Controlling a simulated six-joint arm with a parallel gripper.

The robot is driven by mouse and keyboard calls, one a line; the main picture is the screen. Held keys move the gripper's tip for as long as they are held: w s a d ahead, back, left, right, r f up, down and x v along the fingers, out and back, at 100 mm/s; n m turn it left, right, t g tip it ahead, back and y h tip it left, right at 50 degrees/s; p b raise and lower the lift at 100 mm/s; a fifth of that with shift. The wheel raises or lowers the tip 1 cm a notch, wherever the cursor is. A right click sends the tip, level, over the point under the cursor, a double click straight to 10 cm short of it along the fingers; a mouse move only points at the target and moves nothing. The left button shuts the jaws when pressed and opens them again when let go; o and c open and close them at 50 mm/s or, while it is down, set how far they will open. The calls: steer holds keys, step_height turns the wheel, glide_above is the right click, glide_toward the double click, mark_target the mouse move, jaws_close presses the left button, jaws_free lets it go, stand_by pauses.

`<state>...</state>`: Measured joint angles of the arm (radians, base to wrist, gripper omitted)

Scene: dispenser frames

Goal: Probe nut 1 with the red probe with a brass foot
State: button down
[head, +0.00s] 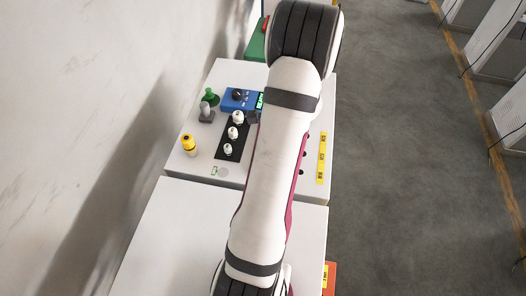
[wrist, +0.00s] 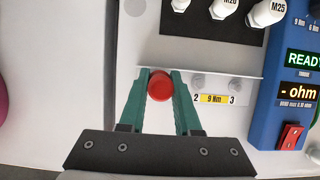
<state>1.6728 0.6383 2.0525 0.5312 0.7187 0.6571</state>
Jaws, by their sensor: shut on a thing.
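In the wrist view my gripper (wrist: 160,77) has its two green fingers shut on the red probe (wrist: 160,87), seen end-on as a round red top. Its brass foot is hidden below. The probe is over the left part of a grey metal plate (wrist: 251,104). Two nuts (wrist: 197,81) (wrist: 235,86) show on this plate to the right of the right finger, near the marks 2 and 3 and a yellow 9 Nm label. Nut 1 cannot be seen; the probe and fingers cover that part of the plate. In the head view my arm hides the gripper.
A blue meter (wrist: 277,106) reading READY and "- ohm", with a red switch (wrist: 290,137), stands right of the plate. White sockets (wrist: 222,9) stand on a black strip. The head view also shows a yellow-topped tool (head: 189,145) and green and grey pieces (head: 211,97) at the left.

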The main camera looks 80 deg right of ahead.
steer(key=shift+f, duration=0.25)
stand_by(0.5)
step_height(320, 180, up, 6)
steer(key=shift+r, duration=0.1)
stand_by(0.4)
steer(key=shift+w, duration=0.1)
stand_by(0.8)
steer(key=w+a+r+n+g+y, duration=0.1)
steer(key=w+a+r+n+g, duration=0.2)
steer(key=w+n, duration=0.35)
steer(key=w+a+r+n+y, duration=0.2)
steer(key=w+a+r+n, duration=0.1)
steer(key=w+a+n, duration=0.4)
steer(key=w+a+r+n+g+y, duration=0.1)
steer(key=w+a+r+n+g, duration=0.1)
steer(key=w+n, duration=0.5)
steer(key=w+a+r+n+g+h, duration=0.1)
steer(key=w+a+r+n, duration=0.2)
steer(key=a+n, duration=0.2)
steer(key=w+a+r+n+g+h, duration=0.1)
steer(key=a+r+n, duration=0.3)
steer(key=a, duration=0.6)
steer(key=w+a+r+n+g+h, duration=0.2)
steer(key=w+a+r+n, duration=0.2)
steer(key=a+n, duration=0.2)
steer(key=shift+w+a+r, duration=0.25)
steer(key=shift+w+a, duration=0.1)
steer(key=shift+a, duration=0.7)
